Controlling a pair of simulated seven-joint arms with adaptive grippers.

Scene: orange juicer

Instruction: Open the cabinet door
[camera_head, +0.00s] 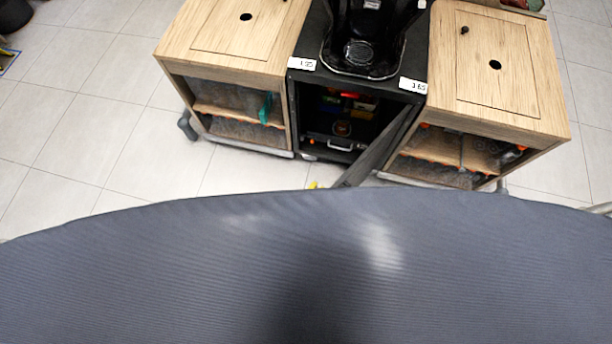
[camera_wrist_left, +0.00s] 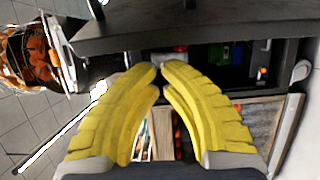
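The black middle cabinet (camera_head: 309,85) stands between two wooden cabinets in the head view. Its dark door (camera_head: 378,146) stands open, swung out to the front and right, so the inside shows. A small yellow piece (camera_head: 312,185) of my left gripper shows just above the grey-blue surface, left of the door's lower end; the rest is hidden. In the left wrist view my left gripper (camera_wrist_left: 160,68) has its yellow fingertips almost together, with nothing seen held between them. They point at the dark cabinet interior (camera_wrist_left: 205,72). My right gripper is not in view.
A wooden cabinet stands on the left (camera_head: 225,40) and another on the right (camera_head: 490,70). A black machine (camera_head: 365,50) sits on the middle cabinet. A large grey-blue surface (camera_head: 300,270) covers the lower half. Tiled floor (camera_head: 90,100) is clear at left.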

